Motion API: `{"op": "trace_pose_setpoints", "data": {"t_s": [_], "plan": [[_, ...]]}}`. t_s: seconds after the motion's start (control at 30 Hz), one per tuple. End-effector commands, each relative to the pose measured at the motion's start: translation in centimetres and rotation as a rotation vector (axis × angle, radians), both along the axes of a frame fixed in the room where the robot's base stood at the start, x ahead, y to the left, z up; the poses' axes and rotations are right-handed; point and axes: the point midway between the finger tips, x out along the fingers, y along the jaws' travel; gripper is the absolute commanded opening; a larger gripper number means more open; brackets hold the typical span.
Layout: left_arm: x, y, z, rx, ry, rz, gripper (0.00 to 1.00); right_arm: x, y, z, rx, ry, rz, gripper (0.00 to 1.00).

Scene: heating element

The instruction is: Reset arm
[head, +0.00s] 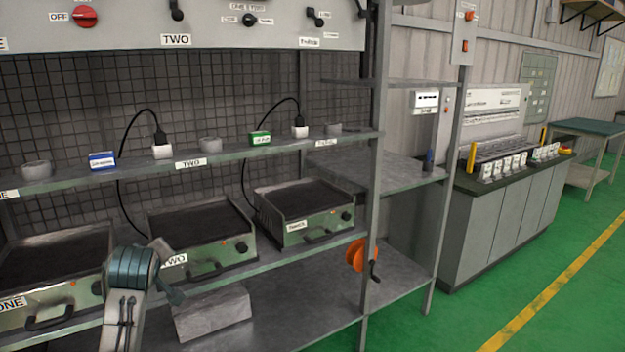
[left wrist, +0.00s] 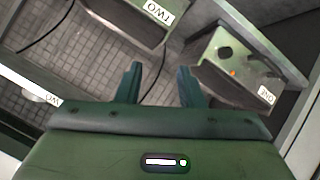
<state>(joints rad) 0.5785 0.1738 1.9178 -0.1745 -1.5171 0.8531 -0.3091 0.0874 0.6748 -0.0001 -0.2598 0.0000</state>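My left arm (head: 130,270) rises from the bottom left of the head view, in front of the lower shelf with the heating units. In the left wrist view my left gripper (left wrist: 159,75) has its two dark green fingers apart, with nothing between them. Beyond the fingers are a unit labelled ONE (left wrist: 228,55) at the right and one labelled TWO (left wrist: 128,22) at the top, both tilted in that picture. No contact with either shows. My right gripper is in neither view.
The lower shelf holds hotplates ONE (head: 50,262), TWO (head: 200,232) and a third (head: 305,212). The upper shelf (head: 225,155) carries plugs and a blue and a green box. A grey block (head: 212,313) lies below. Open green floor (head: 480,310) is at the right.

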Motion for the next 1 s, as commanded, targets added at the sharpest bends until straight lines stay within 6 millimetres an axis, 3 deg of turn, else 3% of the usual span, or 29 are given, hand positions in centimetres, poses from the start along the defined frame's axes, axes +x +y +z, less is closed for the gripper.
{"op": "trace_pose_setpoints", "data": {"t_s": [0.03, 0.2, 0.37, 0.5, 0.7, 1.0], "plan": [[-1.7, -0.5, -3.2, 0.025, 0.054, -0.034, 0.35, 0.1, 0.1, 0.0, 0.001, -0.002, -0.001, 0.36], [-7.8, -2.2, -11.7, 0.117, 0.223, -0.166, 0.35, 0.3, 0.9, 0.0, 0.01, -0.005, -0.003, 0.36], [-14.6, -3.8, -18.2, 0.189, 0.372, -0.302, 0.35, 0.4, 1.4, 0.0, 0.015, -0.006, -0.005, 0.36], [-21.3, -5.0, -22.7, 0.242, 0.496, -0.429, 0.35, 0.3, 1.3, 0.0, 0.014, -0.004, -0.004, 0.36], [-30.2, -6.6, -26.5, 0.293, 0.639, -0.599, 0.35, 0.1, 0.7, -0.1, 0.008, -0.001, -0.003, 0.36], [-38.1, -7.8, -28.2, 0.326, 0.752, -0.757, 0.35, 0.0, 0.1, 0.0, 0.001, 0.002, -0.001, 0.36]]}}
